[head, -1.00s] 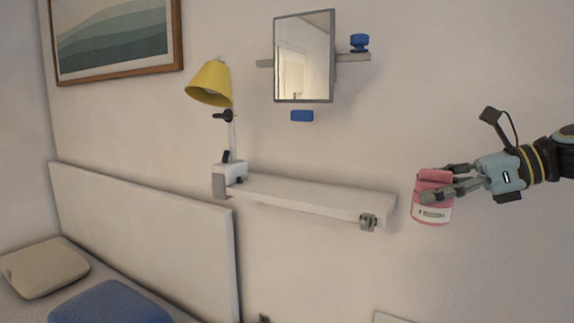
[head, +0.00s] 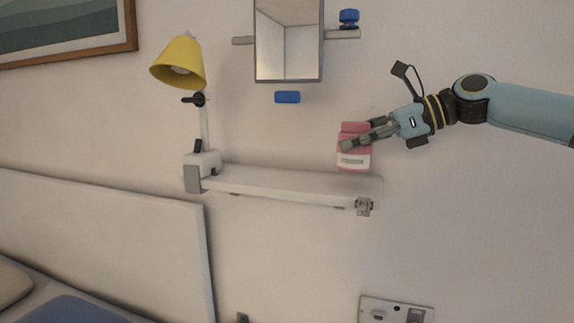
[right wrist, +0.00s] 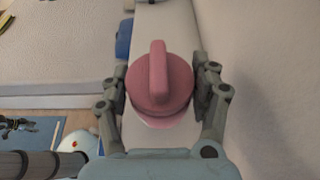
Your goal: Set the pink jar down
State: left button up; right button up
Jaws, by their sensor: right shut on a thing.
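The pink jar (head: 354,159) has a pale label band and a pink lid. My right gripper (head: 358,141) is shut on it, with the fingers on either side near the top. In the head view the jar is upright at the right end of the white wall shelf (head: 280,184), its base overlapping the shelf's top. I cannot tell whether it touches the shelf. In the right wrist view the jar's round lid (right wrist: 160,88), with a raised bar handle, sits between both fingers. My left gripper is not in view.
A yellow lamp (head: 180,62) is clamped at the shelf's left end. A mirror (head: 288,40) and a blue knob (head: 349,18) are above. A small metal clamp (head: 364,206) is on the shelf's front right. The middle of the shelf looks clear.

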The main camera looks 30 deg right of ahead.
jog(key=w+a+p, duration=0.1)
jog(key=w+a, duration=0.3)
jog(key=w+a+p, duration=0.1)
jog(key=w+a, duration=0.3)
jog(key=w, duration=0.1)
jog(key=shift+w+a+r+p, duration=0.15)
jog(key=shift+a+r+p, duration=0.05)
jog(key=shift+p, duration=0.1)
jog(key=shift+w+a, duration=0.2)
jog(key=shift+w, duration=0.05)
jog(key=shift+w+a+f, duration=0.1)
jog(key=shift+f, duration=0.15)
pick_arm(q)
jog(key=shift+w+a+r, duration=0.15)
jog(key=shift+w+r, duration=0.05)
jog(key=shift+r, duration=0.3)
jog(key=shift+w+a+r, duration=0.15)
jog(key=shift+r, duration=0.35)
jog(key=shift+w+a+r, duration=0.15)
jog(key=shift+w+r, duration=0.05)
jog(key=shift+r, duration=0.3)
pick_arm(e)
jog(key=shift+f, duration=1.65)
pick_arm(q)
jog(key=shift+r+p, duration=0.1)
jog(key=shift+p, duration=0.2)
pick_arm(e)
jog(key=o, duration=1.5)
jog(key=shift+f, duration=0.1)
jog(key=shift+o, duration=0.2)
